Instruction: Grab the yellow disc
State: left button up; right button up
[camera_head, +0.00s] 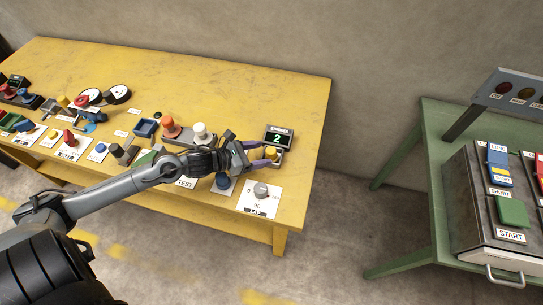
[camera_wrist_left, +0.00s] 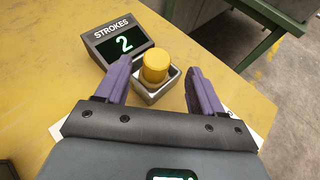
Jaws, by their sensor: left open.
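A short, round yellow piece (camera_wrist_left: 155,67) with a flat top sits upright on a small grey square base (camera_wrist_left: 152,95) in the left wrist view. In the head view the yellow piece (camera_head: 271,151) is near the table's right end, partly behind my fingers. My left gripper (camera_head: 263,154) is open, its two purple fingers pointing at it. In the left wrist view the fingers of my left gripper (camera_wrist_left: 160,70) are on either side of the yellow piece, with gaps showing. My right gripper is not in view.
A black STROKES display (camera_wrist_left: 118,43) reading 2 stands close behind the left finger. The yellow table (camera_head: 215,75) carries several knobs and buttons along its front. A white card with a grey knob (camera_head: 261,190) lies near the front right edge. A green table (camera_head: 440,130) stands apart at right.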

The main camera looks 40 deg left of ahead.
aim_at(269, 151)
pick_arm(q)
jog(key=shift+b+x, duration=0.45)
jog(key=shift+x, duration=2.1)
jog(key=shift+a, duration=0.15)
jog(key=c, duration=1.2)
grip_shut()
jog(key=shift+r, duration=0.1)
